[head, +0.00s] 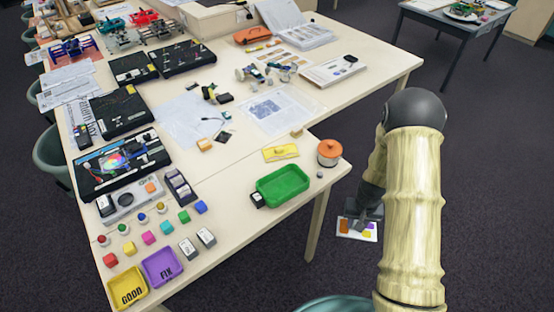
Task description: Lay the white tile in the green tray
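The green tray (283,187) sits near the front right edge of the pale table and looks empty. My gripper (361,217) is to the right of the table, past its edge, over the dark floor. It appears shut on a flat white tile (345,232) with orange, purple and yellow patches. The tile is to the right of and nearer than the tray, clear of it. The fingers cover the tile's far part, so the exact grip is hard to see.
An orange-lidded pot (329,152) and a small grey ball (320,175) stand right of the tray. Yellow (127,287) and purple (162,267) trays are at front left.

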